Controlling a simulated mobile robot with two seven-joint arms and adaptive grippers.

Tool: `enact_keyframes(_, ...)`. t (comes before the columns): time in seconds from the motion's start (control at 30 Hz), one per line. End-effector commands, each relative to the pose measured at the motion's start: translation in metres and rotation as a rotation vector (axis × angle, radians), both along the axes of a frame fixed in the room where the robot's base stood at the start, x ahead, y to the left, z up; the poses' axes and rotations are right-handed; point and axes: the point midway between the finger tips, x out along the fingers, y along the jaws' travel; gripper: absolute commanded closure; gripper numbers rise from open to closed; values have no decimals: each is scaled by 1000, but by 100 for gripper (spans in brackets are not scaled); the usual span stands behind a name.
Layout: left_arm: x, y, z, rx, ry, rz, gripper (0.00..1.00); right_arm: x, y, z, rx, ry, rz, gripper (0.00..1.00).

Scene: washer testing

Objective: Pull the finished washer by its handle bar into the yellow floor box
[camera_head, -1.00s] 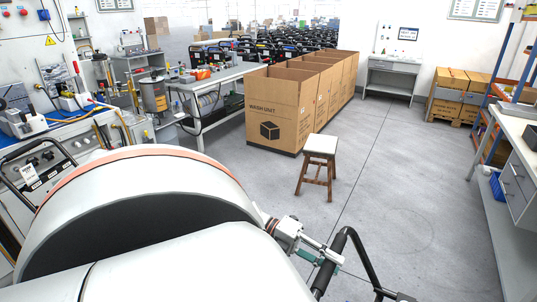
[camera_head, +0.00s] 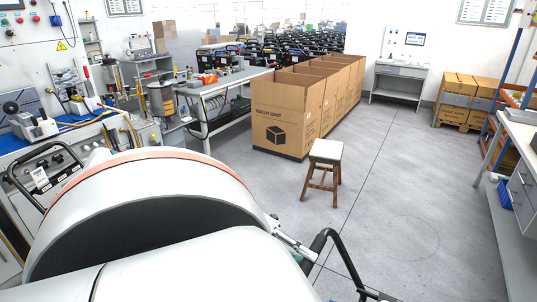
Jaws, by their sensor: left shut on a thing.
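A black handle bar (camera_head: 343,256) curves up from the bottom edge, right of centre. My left gripper (camera_head: 300,249) shows only in part behind the big white shell of my arm. It is shut on the bar near the bar's upper left bend; the fingertips are mostly hidden. The washer's body is hidden or out of frame below. The yellow floor box does not show. My right gripper is not in view.
Cardboard boxes (camera_head: 285,128) stand in a row behind a stool (camera_head: 324,172). A workbench (camera_head: 215,90) is left of them. A control panel (camera_head: 45,176) with a black tube stands at left. A side table (camera_head: 525,150) is at right. The floor (camera_head: 415,200) between is clear.

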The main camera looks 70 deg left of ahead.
Motion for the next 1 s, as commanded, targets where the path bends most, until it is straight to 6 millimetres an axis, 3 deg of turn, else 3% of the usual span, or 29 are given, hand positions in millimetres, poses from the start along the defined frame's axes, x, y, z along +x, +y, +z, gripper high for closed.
enact_keyframes(0.1,-5,16,0,7,2,10,100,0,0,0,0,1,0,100)
enact_keyframes(1.0,-50,81,0,4,0,7,100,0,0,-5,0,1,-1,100)
